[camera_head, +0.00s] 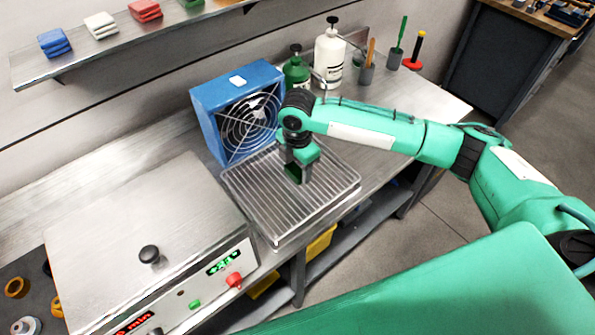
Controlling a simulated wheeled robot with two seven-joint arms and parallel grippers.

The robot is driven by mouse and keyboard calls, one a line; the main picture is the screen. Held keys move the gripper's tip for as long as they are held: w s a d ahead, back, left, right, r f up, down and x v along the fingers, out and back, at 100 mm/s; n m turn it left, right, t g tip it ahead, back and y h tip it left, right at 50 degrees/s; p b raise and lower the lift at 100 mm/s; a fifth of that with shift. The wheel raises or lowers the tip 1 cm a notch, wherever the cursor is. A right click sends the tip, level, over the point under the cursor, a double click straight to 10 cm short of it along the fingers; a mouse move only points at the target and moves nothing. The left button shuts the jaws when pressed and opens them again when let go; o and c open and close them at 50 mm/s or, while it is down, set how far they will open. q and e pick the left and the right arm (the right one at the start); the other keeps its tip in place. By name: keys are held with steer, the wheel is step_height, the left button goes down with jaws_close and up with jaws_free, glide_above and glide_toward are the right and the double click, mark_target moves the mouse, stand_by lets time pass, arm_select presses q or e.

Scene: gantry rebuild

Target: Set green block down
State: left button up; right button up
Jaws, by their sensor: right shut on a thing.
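My right gripper (298,172) points down over the wire rack tray (252,200), near its back middle. It is shut on the green block (292,171), a small dark green piece partly hidden between the fingers. I cannot tell whether the block touches the rack wires or is slightly above them. The rest of the rack is empty. My left gripper is not in view.
A blue fan box (215,118) stands just behind the rack. A steel machine with a lid (150,235) stands at left. A green bottle (296,72) and a white bottle (328,55) stand behind my arm. Folded cloths lie on the shelf (150,42).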

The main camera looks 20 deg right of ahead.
mark_target(298, 168)
steer(key=shift+f, duration=1.45)
steer(key=shift+f, duration=0.1)
steer(key=o, duration=1.1)
steer(key=shift+r, duration=0.5)
step_height(298, 168, up, 11)
steer(key=b, duration=0.3)
steer(key=shift+r, duration=0.1)
